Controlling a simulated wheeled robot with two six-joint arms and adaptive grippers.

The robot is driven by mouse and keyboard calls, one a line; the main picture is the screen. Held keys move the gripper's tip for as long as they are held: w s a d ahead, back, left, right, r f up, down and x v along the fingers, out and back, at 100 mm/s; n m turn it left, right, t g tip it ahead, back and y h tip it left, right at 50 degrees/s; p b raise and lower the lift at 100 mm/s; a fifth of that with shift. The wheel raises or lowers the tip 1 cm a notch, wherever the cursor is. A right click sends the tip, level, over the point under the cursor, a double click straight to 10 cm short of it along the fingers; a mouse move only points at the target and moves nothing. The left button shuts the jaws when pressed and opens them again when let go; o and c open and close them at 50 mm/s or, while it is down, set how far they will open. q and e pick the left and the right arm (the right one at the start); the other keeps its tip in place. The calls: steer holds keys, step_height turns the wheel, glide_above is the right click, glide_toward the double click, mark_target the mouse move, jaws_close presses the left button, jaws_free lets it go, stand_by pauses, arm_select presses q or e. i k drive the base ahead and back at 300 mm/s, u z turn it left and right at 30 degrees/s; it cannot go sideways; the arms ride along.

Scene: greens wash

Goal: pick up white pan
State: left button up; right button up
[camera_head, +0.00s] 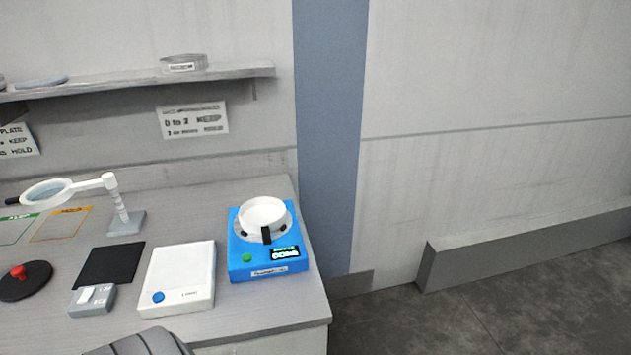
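The white pan (264,214) is a shallow round dish. It sits on top of a blue device (240,264) with a green button and a lit display, near the right end of the bench. A black tab stands at the pan's front side; I cannot tell which of the two it belongs to. A dark grey rounded part, which looks like part of my own arm, shows at the bottom edge left of the middle, well apart from the pan. Neither gripper's fingers can be seen.
Left of the blue device lie a white flat device (178,278), a black mat (110,265), a small grey box (92,300) and a red knob on a dark disc (24,280). A magnifier (50,192) stands behind. A shelf (130,82) hangs above. The bench (312,290) ends right of the blue device.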

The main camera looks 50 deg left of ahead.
mark_target(264, 215)
steer(key=i, duration=1.55)
steer(key=u, duration=1.85)
